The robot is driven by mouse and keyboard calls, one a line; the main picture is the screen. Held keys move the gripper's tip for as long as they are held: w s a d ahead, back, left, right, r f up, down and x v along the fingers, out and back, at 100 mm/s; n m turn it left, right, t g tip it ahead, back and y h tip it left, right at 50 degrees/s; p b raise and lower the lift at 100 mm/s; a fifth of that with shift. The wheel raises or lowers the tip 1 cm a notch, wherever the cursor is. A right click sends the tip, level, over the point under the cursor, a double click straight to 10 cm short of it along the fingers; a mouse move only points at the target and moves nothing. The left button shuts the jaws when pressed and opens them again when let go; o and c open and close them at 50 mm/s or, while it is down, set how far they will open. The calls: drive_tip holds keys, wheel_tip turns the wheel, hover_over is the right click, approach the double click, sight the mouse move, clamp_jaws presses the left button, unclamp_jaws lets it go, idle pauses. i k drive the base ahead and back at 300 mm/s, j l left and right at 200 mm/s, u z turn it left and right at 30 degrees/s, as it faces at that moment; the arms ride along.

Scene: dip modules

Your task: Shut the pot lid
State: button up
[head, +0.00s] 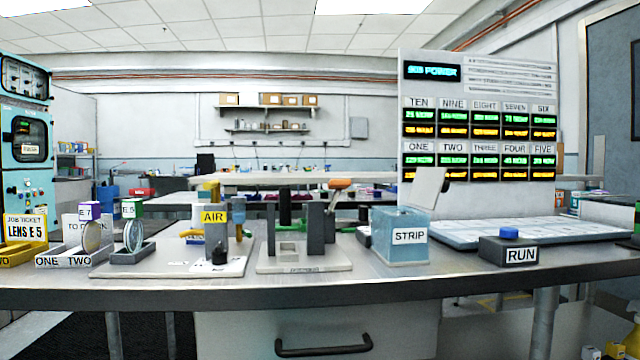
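The pot (394,253) is a translucent blue square tub with a STRIP label on its front. It stands on the grey bench, right of the middle of the head view. Its lid (427,188) is a pale flat plate. The lid stands up from the pot's right side, tilted slightly to the right, so the pot is open at the top. My gripper is not in view.
A dark block with a blue button and a RUN label (508,250) stands right of the pot. A pale tray (535,232) lies behind it. A plate with dark uprights (303,262) and the AIR stand (215,235) are to the left. A tall display board (480,70) rises behind.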

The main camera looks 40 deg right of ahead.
sight(429, 182)
drive_tip(key=l, duration=0.6)
drive_tip(key=k+l, duration=0.15)
drive_tip(key=l, duration=1.1)
drive_tip(key=k+l, duration=0.15)
drive_tip(key=l, duration=0.45)
drive_tip(key=k, duration=0.35)
